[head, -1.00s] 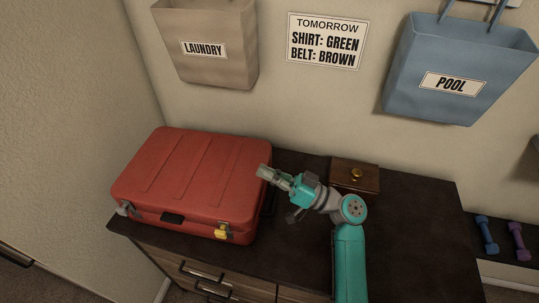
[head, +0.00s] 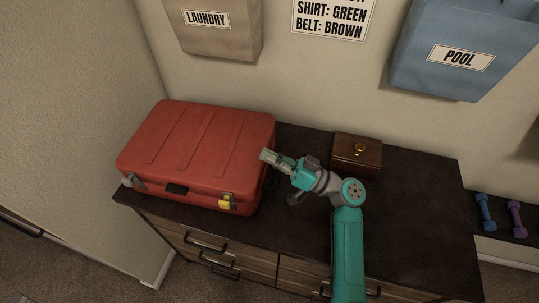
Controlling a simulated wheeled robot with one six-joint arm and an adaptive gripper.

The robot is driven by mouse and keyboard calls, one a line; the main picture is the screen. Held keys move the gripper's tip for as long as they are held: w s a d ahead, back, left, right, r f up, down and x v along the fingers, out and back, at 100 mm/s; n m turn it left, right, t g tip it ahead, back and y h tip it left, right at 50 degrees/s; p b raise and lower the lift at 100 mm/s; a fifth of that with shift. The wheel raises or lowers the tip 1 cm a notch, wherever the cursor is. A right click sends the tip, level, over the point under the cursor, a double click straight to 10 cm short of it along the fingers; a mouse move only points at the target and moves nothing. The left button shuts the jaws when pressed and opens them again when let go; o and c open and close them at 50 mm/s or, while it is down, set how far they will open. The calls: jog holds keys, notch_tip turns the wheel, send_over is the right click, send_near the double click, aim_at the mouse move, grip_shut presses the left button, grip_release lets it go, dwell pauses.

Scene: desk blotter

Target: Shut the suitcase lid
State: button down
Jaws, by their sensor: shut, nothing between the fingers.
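The red suitcase (head: 190,160) lies on the left part of the dark dresser top. Its lid (head: 205,140) is down on the base, with no clear gap along the front. A grey latch (head: 137,182) sits at the front left corner, and a yellow piece (head: 226,202) hangs by the front right latch. A dark handle (head: 176,189) is between them. My gripper (head: 268,156) is shut and empty at the suitcase's right edge, pointing left toward it. I cannot tell whether it touches the suitcase.
A small wooden box (head: 356,153) with a gold knob stands at the back of the dresser top (head: 420,200), right of my gripper. The right part is clear. Laundry (head: 212,38) and pool (head: 450,80) bags hang on the wall above. Dumbbells (head: 485,212) lie at the far right.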

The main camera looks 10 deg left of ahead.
jog(key=s+d, duration=0.1)
jog(key=d, duration=1.3)
jog(key=shift+s+d+f, duration=0.15)
jog(key=shift+d+f, duration=0.2)
jog(key=shift+f, duration=0.1)
jog(key=shift+s, duration=0.1)
